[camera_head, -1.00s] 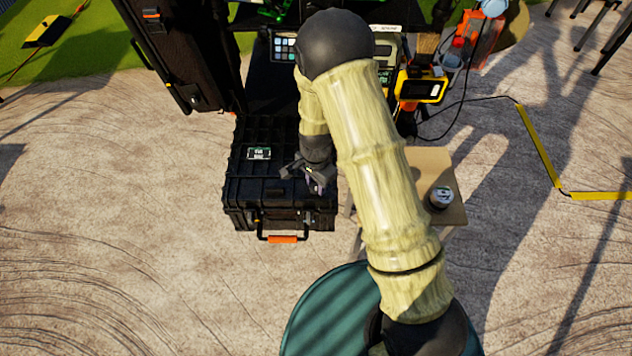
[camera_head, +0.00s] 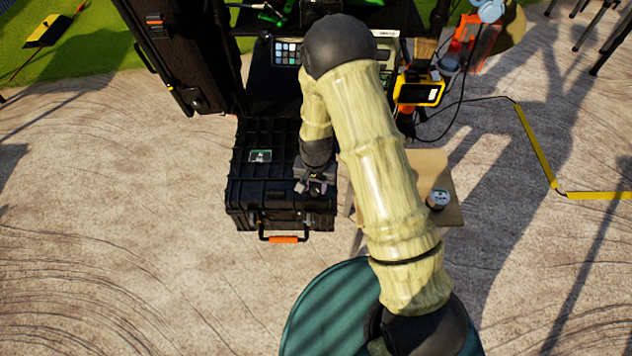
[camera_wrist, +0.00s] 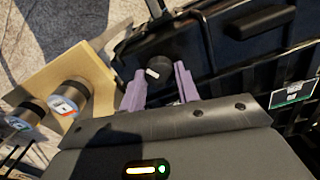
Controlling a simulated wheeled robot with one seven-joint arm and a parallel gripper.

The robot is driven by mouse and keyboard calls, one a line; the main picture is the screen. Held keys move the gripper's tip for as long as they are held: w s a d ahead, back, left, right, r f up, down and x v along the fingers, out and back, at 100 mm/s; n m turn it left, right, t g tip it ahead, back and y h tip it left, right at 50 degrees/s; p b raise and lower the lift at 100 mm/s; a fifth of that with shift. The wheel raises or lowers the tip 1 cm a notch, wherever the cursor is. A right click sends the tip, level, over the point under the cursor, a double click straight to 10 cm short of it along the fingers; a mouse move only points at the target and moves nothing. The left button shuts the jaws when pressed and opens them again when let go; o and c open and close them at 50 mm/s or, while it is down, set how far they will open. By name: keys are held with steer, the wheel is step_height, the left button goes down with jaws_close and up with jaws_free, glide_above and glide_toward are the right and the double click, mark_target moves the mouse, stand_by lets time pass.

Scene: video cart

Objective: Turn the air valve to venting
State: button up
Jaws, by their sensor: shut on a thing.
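The air valve is a round black knob (camera_wrist: 167,70) with a white mark (camera_wrist: 153,73), on the black case in the wrist view. The white mark points toward the lower left of that view. My gripper (camera_wrist: 160,84) has its two purple fingers on either side of the knob, shut on it. In the head view my gripper (camera_head: 315,188) is over the front right part of the closed black case (camera_head: 255,195). The knob is hidden there by my gripper. A small dark sign with a green edge (camera_head: 261,156) is on the lid; its text is too small to read.
A small wooden table (camera_head: 448,212) with a can (camera_head: 438,198) stands right of the case; two cans show in the wrist view. The case's orange handle (camera_head: 283,240) faces front. A black cart with equipment stands behind.

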mark_target(316, 188)
steer(key=n+p, duration=0.1)
steer(key=n, duration=0.4)
steer(key=shift+n+p, duration=0.3)
steer(key=shift+p, duration=0.1)
steer(key=n+p, duration=0.1)
steer(key=n, duration=0.4)
steer(key=shift+d, duration=0.1)
steer(key=shift+n, duration=0.3)
steer(key=o, duration=1)
steer(key=shift+c, duration=0.2)
step_height(316, 188, up, 17)
steer(key=p, duration=0.2)
steer(key=shift+r, duration=0.2)
